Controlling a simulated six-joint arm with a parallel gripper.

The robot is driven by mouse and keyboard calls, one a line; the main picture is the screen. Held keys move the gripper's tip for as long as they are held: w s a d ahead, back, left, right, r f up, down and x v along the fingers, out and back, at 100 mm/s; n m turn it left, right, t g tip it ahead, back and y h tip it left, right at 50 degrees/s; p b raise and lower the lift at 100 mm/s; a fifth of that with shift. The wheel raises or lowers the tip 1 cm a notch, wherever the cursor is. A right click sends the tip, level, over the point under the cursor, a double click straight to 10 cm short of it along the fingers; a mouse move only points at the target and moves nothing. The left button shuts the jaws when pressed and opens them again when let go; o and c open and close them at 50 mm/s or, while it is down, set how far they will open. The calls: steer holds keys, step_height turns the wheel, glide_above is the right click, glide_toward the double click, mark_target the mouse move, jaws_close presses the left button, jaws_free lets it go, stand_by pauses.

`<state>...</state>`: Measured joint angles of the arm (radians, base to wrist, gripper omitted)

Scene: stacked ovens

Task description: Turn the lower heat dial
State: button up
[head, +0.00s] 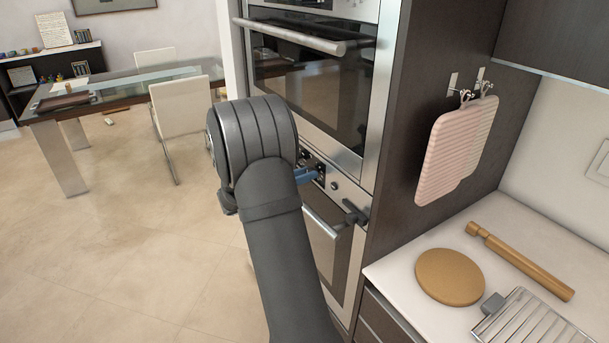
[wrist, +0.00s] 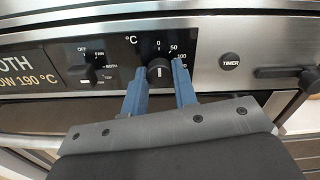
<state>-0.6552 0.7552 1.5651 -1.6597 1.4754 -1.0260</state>
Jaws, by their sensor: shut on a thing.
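The lower oven's heat dial (wrist: 159,72) is a round black knob with a white pointer mark, under the "°C" label and the 0, 50 and 100 markings. In the wrist view the two blue fingers of my gripper (wrist: 160,84) stand one on each side of the dial and are shut on it. The pointer looks roughly upright, near the 0. In the head view my gripper (head: 308,175) shows as a blue tip at the lower oven's control panel. My arm hides most of that panel there, including the dial.
Left of the dial is a black mode knob (wrist: 91,70), and right of it a TIMER button (wrist: 229,61). A dark handle-like bar (wrist: 288,73) sticks out at the right. The upper oven (head: 310,80) is above, and a white counter (head: 415,260) is at right.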

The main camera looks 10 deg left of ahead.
stand_by(0.3)
steer(key=o, duration=1)
steer(key=v, duration=1.7)
steer(key=shift+s+a, duration=0.2)
steer(key=shift+w+d+r, duration=0.1)
steer(key=x, duration=1.7)
steer(key=shift+w+d, duration=0.1)
